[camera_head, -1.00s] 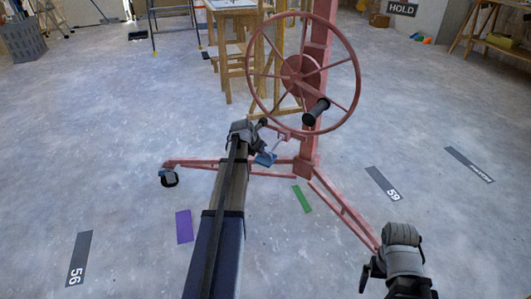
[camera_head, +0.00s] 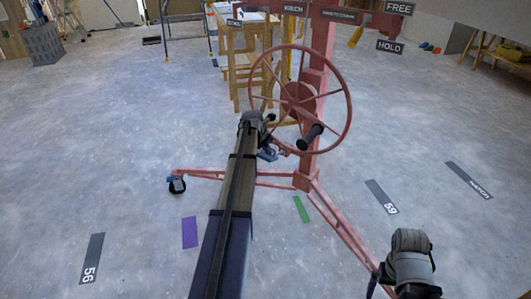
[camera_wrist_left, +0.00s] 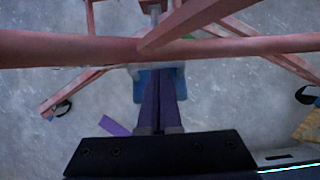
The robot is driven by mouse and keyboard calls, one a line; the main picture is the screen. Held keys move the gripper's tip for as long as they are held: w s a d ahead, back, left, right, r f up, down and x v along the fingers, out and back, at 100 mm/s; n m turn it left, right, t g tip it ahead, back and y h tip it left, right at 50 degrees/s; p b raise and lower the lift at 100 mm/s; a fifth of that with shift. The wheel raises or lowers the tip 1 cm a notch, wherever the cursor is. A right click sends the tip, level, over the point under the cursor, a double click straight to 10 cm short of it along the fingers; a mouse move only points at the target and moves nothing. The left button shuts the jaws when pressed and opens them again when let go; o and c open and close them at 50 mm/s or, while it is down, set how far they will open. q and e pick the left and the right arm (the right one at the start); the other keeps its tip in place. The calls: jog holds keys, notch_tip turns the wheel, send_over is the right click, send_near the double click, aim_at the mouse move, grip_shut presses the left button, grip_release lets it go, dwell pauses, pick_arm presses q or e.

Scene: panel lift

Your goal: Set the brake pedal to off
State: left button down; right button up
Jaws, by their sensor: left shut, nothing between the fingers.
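The blue, pedal-like plate (camera_head: 267,154) is low on the pink panel lift (camera_head: 307,165), left of its post. It also shows in the left wrist view (camera_wrist_left: 140,88), partly hidden behind my gripper. My left gripper (camera_head: 270,119) is shut and empty, beside the lower left rim of the handwheel and above the blue plate in the picture. In the left wrist view my shut fingers (camera_wrist_left: 160,85) overlap the plate; I cannot tell whether they touch it. My right gripper (camera_head: 378,283) is at the lower right, apart from the lift; its fingers are mostly hidden.
The pink handwheel (camera_head: 349,94) with its black handle (camera_head: 310,137) stands close to my left gripper. The lift's legs spread over the floor, with a caster (camera_head: 177,185) at left. FREE (camera_head: 398,8) and HOLD (camera_head: 390,46) signs are at upper right. The floor around is open.

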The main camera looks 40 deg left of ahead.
pick_arm(q)
jog(key=shift+w+r+p, duration=0.45)
jog(key=shift+w+r, duration=0.2)
jog(key=shift+w, duration=0.1)
jog(key=shift+w+r, duration=0.15)
jog(key=p+v, duration=0.7)
jog(key=shift+s+d+r, duration=0.15)
jog(key=shift+s+r, duration=0.1)
jog(key=shift+s, duration=0.2)
